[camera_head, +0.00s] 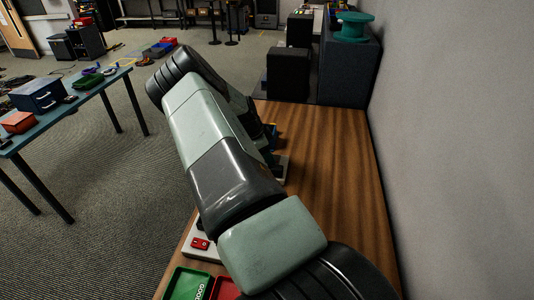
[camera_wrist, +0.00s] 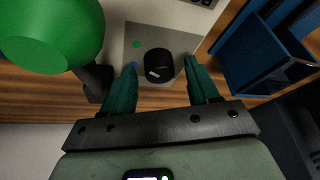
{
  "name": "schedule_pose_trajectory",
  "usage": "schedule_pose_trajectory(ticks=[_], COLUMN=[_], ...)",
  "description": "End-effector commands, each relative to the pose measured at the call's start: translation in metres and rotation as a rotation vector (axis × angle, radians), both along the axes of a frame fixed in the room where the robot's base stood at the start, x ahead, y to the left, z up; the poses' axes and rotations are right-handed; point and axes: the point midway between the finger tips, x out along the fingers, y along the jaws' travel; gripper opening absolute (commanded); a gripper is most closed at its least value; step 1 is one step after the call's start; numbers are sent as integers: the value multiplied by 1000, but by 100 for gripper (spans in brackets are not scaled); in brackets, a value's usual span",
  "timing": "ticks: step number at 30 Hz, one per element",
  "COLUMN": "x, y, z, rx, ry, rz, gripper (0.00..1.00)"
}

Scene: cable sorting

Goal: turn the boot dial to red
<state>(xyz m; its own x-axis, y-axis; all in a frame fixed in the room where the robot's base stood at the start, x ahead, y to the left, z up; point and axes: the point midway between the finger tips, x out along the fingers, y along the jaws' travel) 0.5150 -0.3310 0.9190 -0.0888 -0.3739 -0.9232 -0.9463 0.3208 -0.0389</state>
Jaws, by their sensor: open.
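The boot dial (camera_wrist: 159,62) is a round black knob with a short white pointer mark on its lower left side in the wrist view. It sits on a grey panel (camera_wrist: 178,39) with a green dot (camera_wrist: 136,44) and a blue dot (camera_wrist: 133,64) to its left. I see no red dot; part of the panel is hidden. The pointer lies nearest the blue dot. My gripper (camera_wrist: 160,68) is open, its two teal fingers on either side of the dial with visible gaps. In the head view my arm hides the gripper and dial.
A large green rounded object (camera_wrist: 50,30) on a dark post stands close left of the fingers. A blue bin (camera_wrist: 268,55) stands to the right. In the head view, a green tray (camera_head: 187,284) and a red tray (camera_head: 226,290) lie in front; the right of the wooden bench (camera_head: 335,170) is clear.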

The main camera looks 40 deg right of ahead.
Motion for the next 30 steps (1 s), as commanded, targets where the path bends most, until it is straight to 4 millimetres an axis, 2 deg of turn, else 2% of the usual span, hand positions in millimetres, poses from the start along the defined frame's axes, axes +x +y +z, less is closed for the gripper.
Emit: schedule_pose_trajectory(ticks=[1, 2, 12, 23, 30], x=[0, 0, 0, 0, -1], y=[0, 0, 0, 0, 0], z=[0, 0, 0, 1, 1], rx=[0, 0, 0, 0, 0], ry=[0, 0, -1, -1, -4], rz=[0, 0, 0, 62, 225], gripper=[60, 55, 4, 4, 4])
